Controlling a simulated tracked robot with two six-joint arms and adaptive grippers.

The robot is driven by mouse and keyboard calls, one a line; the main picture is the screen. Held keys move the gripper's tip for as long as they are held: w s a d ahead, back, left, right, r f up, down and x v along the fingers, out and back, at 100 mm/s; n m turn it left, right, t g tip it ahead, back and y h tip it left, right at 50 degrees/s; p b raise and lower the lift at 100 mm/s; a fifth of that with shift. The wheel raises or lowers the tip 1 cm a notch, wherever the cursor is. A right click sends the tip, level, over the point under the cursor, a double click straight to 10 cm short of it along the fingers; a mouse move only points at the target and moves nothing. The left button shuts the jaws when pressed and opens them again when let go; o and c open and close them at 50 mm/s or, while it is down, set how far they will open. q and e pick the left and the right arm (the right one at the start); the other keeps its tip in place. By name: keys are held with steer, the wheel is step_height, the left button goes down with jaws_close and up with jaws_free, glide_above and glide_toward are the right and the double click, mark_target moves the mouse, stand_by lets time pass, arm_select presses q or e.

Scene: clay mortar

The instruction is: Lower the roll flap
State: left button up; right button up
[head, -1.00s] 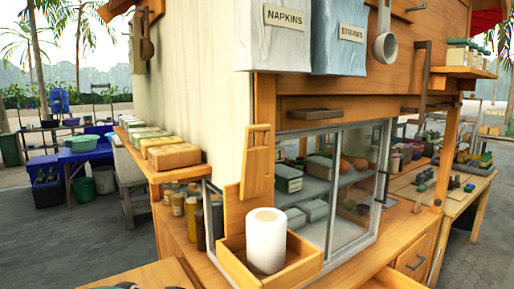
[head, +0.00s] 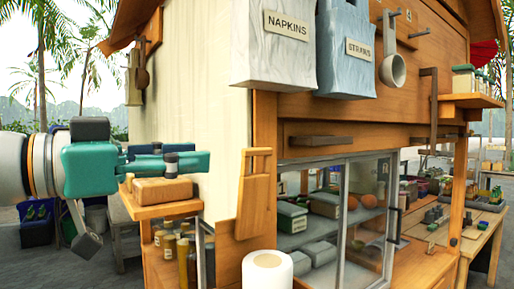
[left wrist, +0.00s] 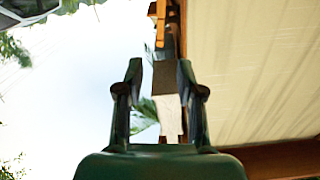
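The roll flap looks to be the upright wooden board (head: 254,195) with a slot near its top, standing at the corner of the stall in the head view. The white paper roll (head: 267,272) is just below it, cut off by the bottom edge. My left gripper (head: 205,163) is at the left of the board, apart from it, pointing right above the side shelf. In the left wrist view my left gripper (left wrist: 158,75) has its two fingers spread with a gap between them. It holds nothing that I can see. My right gripper is not in view.
A wooden side shelf (head: 160,207) carries a brown package (head: 162,190) below my left gripper. Bags marked napkins (head: 275,45) and straws (head: 343,50) hang above. A glass cabinet (head: 340,220) is at the right of the board.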

mark_target(242, 154)
arm_select(q)
steer(key=p+x, duration=0.2)
steer(key=x, duration=0.9)
steer(key=shift+w+d+p, duration=0.1)
steer(key=shift+p, duration=0.3)
jaws_close()
